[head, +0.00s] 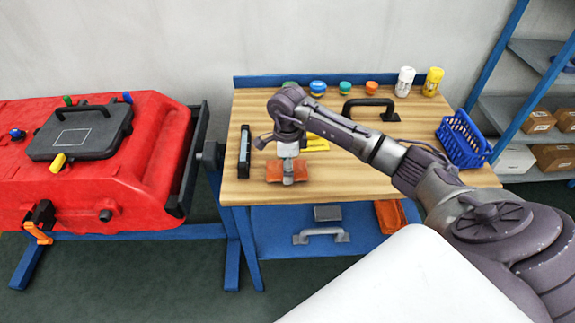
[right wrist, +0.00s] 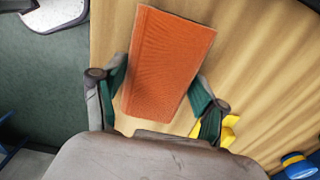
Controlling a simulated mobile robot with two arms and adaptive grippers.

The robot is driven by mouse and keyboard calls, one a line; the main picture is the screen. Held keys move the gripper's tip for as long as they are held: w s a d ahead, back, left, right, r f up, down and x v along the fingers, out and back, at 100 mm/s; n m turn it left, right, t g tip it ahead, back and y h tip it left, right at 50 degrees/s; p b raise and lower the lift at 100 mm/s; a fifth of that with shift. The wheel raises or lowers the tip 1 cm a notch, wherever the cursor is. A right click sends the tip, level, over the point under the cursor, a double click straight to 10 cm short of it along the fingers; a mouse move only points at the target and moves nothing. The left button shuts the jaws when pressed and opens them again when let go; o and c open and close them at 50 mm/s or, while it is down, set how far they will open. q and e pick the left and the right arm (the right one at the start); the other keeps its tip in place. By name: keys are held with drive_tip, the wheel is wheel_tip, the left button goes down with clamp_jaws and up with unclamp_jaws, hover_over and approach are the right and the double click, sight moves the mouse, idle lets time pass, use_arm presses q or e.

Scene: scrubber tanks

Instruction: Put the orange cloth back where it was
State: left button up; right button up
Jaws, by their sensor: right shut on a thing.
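The orange cloth (head: 274,171) is a flat folded rectangle at the front left of the wooden workbench top (head: 350,180). My right gripper (head: 288,178) points down over it and is shut on it. In the right wrist view the cloth (right wrist: 168,60) lies between the two green-padded fingers of the gripper (right wrist: 160,88), one at each long side. I cannot tell whether the cloth touches the bench top or hangs just above it. My left gripper is in neither view.
A black-handled tool (head: 244,152) lies left of the cloth, and a yellow item (head: 316,144) behind it. A blue basket (head: 462,140) stands at the right. Bottles and knobs line the back. An orange tray-like item (head: 390,215) is on the lower shelf. The red tank (head: 130,180) stands left.

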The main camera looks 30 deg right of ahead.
drive_tip(key=shift+f, duration=0.2)
drive_tip(key=o, duration=1.2)
drive_tip(key=shift+r, duration=0.1)
drive_tip(key=shift+r, duration=0.25)
wheel_tip(320, 180, up, 12)
drive_tip(key=b, duration=0.2)
drive_tip(key=shift+f, duration=0.15)
